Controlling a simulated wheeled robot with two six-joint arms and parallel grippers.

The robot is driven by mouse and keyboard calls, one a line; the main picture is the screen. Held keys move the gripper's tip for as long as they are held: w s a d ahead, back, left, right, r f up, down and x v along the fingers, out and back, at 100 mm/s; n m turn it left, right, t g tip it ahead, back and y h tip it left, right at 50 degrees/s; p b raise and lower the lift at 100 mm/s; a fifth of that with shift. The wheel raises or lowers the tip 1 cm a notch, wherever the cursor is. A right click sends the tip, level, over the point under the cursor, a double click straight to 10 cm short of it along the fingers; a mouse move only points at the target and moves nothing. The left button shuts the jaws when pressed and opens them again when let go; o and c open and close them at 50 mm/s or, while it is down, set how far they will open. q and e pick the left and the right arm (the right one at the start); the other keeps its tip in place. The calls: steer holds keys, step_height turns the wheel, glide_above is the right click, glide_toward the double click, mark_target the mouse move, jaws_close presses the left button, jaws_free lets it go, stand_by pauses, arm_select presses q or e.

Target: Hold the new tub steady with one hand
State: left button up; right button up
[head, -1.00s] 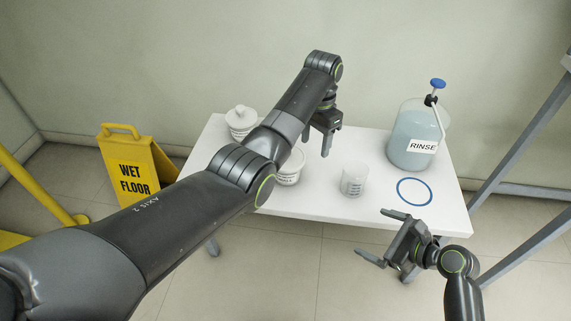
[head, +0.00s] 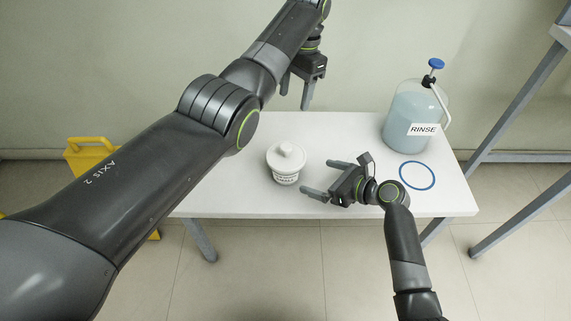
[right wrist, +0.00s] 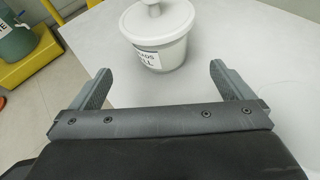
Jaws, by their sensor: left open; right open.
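A white lidded tub (head: 286,175) with a knob on its lid and a dark-lettered label stands upright on the white table. It also shows in the right wrist view (right wrist: 165,52), just beyond and between the fingertips. My right gripper (head: 318,177) is open and empty, close to the tub's right side in the head view, its fingers pointing at it. The fingers also show in the right wrist view (right wrist: 160,72), apart from the tub. My left gripper (head: 294,98) is open and empty, high at the table's back edge. A second lidded tub seen earlier is hidden now, apparently behind my left arm.
A clear jug marked RINSE (head: 408,136) with a blue-topped pump stands at the back right. A blue ring (head: 402,174) lies on the table (head: 340,126) before it. A grey metal frame (head: 510,115) is at right.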

steer(key=x, duration=1)
steer(key=shift+w+a+f, duration=0.2)
steer(key=shift+a, duration=0.1)
steer(key=c, duration=1.3)
arm_select(q)
steer(key=t+h, duration=0.2)
steer(key=h, duration=0.1)
glide_toward(286, 146)
steer(key=f, duration=0.3)
steer(key=d+f, duration=0.1)
steer(key=f, duration=0.6)
steer(key=shift+w+d+f, duration=0.25)
steer(key=shift+w+f, duration=0.05)
steer(key=shift+w, duration=0.05)
steer(key=shift+c, duration=0.5)
